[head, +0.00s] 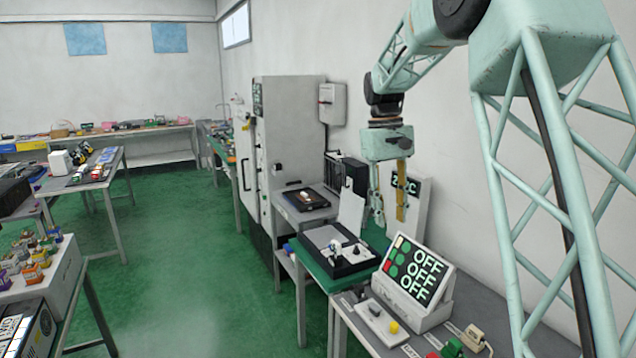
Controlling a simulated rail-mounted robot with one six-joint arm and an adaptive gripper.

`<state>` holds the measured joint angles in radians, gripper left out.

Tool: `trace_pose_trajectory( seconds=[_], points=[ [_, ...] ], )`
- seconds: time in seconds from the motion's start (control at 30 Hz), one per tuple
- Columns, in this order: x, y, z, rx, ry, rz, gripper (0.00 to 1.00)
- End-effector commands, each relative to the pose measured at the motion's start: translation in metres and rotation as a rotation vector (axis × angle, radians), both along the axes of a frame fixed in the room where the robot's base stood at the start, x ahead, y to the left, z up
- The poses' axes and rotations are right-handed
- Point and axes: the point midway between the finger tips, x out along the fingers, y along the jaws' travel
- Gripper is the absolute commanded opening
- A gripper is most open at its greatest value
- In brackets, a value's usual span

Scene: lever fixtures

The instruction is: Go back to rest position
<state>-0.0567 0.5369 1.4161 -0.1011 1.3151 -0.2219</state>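My gripper (390,208) hangs from my pale green arm at the right of the head view, pointing down. Its two fingers are spread apart and nothing shows between them. It appears above the table area between the black tray fixture (358,266) and the display panel (414,270). The panel shows OFF three times, with a red mark beside the lower lines. A grey lever box with a yellow knob (393,327) sits in front of the panel. I cannot tell how far the fingertips are from the things behind them.
A tall grey cabinet (290,140) stands at the back against the wall. Green and tan fixtures (472,335) sit at the near right table edge. Tables with small coloured objects (30,258) line the left. The green floor (185,260) in the middle is clear.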

Motion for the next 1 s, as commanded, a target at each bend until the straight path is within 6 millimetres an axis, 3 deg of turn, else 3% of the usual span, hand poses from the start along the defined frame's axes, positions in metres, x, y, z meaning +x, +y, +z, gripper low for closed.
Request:
trace_pose_trajectory(
  seconds=[0.5, 1.0],
  points=[
    [-0.075, -0.005, 0.051, 0.017, -0.075, -0.043, 0.3],
    [-0.154, -0.009, 0.083, 0.035, -0.147, -0.085, 0.3]
  ],
)
